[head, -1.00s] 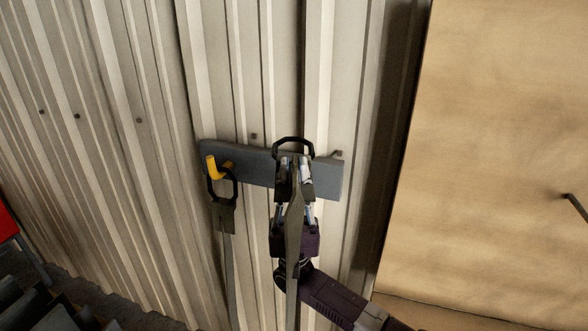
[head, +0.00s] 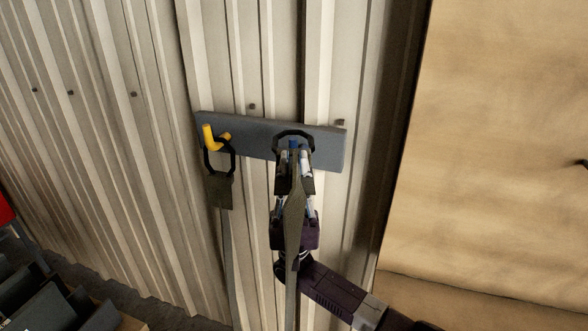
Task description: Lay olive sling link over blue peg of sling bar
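The grey sling bar (head: 328,148) is fixed to the corrugated wall. Its blue peg (head: 293,144) shows inside the black ring of the olive sling link (head: 293,132). The ring appears around the peg, but I cannot tell whether the peg passes through it or sits behind it. My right gripper (head: 294,170) comes up from below and is shut on the link just under the ring. The olive strap (head: 293,225) hangs down in front of the gripper. My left gripper is not in view.
A yellow peg (head: 212,138) at the bar's left end carries another black ring with an olive tab (head: 219,190) and hanging strap. A tan panel (head: 500,150) stands at right. Dark bins (head: 50,285) are at lower left.

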